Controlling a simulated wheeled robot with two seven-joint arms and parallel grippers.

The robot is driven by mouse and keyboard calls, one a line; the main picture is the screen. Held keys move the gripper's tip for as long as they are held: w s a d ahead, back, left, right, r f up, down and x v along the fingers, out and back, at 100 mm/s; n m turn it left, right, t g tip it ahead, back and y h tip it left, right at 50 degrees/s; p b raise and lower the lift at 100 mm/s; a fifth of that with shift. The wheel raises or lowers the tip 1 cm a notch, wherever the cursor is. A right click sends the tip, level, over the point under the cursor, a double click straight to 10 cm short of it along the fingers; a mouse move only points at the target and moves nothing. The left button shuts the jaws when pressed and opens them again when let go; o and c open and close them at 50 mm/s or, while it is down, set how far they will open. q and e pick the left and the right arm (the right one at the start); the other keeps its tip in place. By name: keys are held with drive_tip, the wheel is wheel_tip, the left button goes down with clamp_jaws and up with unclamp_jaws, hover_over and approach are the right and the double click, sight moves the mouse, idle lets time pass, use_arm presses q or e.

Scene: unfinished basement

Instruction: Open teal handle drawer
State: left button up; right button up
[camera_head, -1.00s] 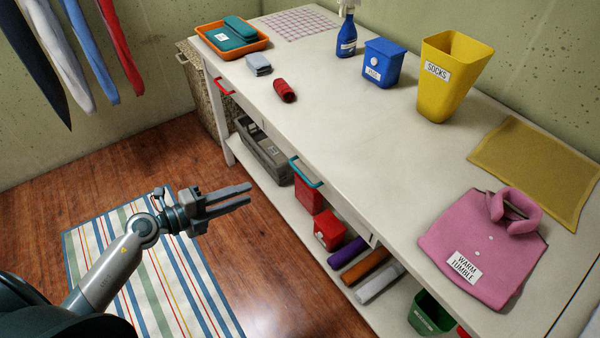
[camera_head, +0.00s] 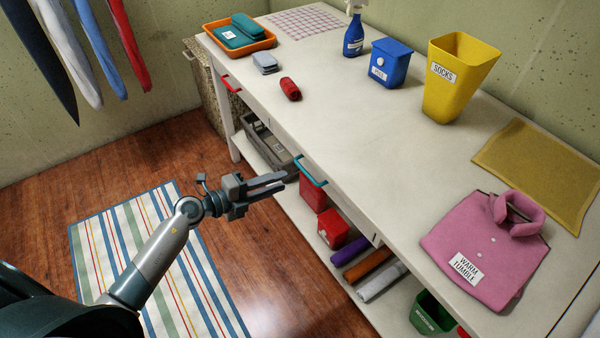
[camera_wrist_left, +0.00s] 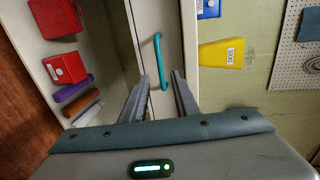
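The teal handle (camera_head: 309,172) is on the front of a white drawer under the table top, and the drawer looks closed. In the left wrist view the teal handle (camera_wrist_left: 158,62) stands just beyond my fingertips, roughly in line with the gap between them. My left gripper (camera_head: 285,184) is at the left of the handle in the head view, its fingers pointing at the drawer front. The fingers (camera_wrist_left: 161,77) are apart with nothing between them. Whether a fingertip touches the handle is not clear. My right gripper is in neither view.
The white table (camera_head: 350,130) carries a pink shirt (camera_head: 480,250), a yellow socks bin (camera_head: 457,80), a blue bin (camera_head: 390,62) and a red roll (camera_head: 290,89). A red handle (camera_head: 231,84) marks another drawer. The lower shelf holds red boxes (camera_head: 332,228). Floor left of the table is open.

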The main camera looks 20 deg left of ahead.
use_arm(q)
drive_tip(key=x, duration=0.8)
drive_tip(key=shift+w, duration=0.2)
drive_tip(key=shift+d, duration=0.15)
clamp_jaws()
